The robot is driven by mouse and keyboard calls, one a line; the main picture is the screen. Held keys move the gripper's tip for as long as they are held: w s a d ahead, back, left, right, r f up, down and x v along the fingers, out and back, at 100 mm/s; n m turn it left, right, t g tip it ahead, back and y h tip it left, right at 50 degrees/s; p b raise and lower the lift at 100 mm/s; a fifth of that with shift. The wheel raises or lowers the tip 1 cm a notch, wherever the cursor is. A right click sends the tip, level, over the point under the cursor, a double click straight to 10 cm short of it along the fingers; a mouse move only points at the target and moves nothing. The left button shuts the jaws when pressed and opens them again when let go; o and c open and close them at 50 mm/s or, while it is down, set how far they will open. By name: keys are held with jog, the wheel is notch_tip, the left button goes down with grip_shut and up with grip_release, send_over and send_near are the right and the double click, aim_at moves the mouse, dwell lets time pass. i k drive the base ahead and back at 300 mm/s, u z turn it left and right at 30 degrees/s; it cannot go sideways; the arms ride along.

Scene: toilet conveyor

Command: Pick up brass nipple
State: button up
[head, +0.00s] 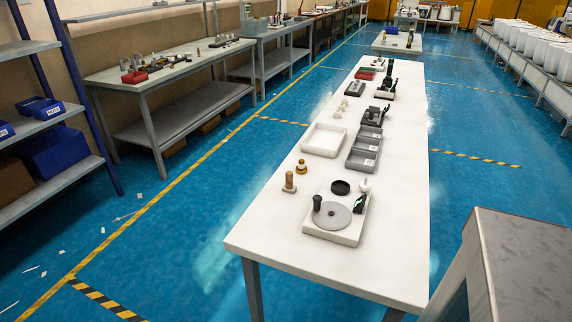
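Two small metallic or brownish upright pieces stand on the long white table (262,243), left of the white base with the grey disc. The golden, stepped piece (301,168) looks most like the brass nipple. Nearer stands a taller brown cylinder on a wider foot (289,183); I cannot tell its material at this size. The two stand apart, and nothing covers them. My gripper is not in this view.
The white base (330,237) carries a grey disc (333,216) and a dark upright knob. A white tray (324,140) and grey bins (362,160) stand behind. The table's near left corner is bare. A grey cabinet-like block (525,255) fills the lower right.

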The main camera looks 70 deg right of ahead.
aim_at(301, 169)
jog(key=z, duration=0.05)
jog(key=i, duration=0.85)
jog(key=z, duration=0.15)
